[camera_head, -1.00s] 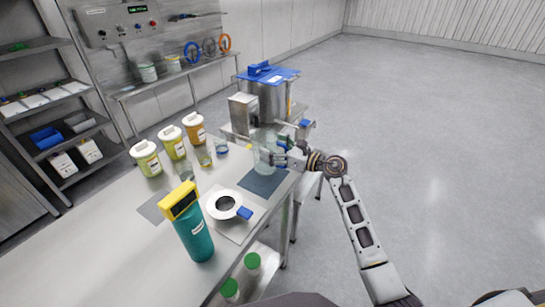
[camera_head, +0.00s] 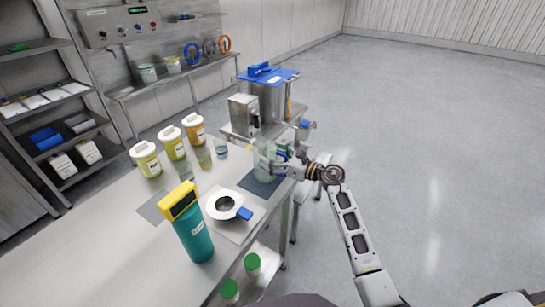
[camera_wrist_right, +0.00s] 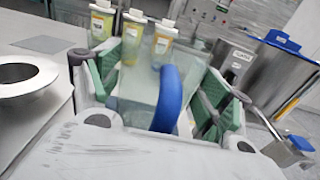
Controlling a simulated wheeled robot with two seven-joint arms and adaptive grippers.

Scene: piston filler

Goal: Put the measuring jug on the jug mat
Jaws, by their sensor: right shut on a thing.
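The clear measuring jug (camera_head: 264,164) stands upright over the back part of the dark blue jug mat (camera_head: 258,187), near the right edge of the steel table. I cannot tell whether its base touches the mat. My right gripper (camera_head: 283,164) reaches in from the right and is shut on the jug at its handle side. In the right wrist view the blue handle (camera_wrist_right: 167,98) sits between the green-padded fingers (camera_wrist_right: 158,88), with the clear jug wall (camera_wrist_right: 137,75) beyond it. The mat is hidden there. My left gripper is out of view.
Several lidded tubs (camera_head: 172,144) and small clear beakers (camera_head: 204,156) stand to the left of the jug. The steel filler hopper (camera_head: 268,98) stands behind.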

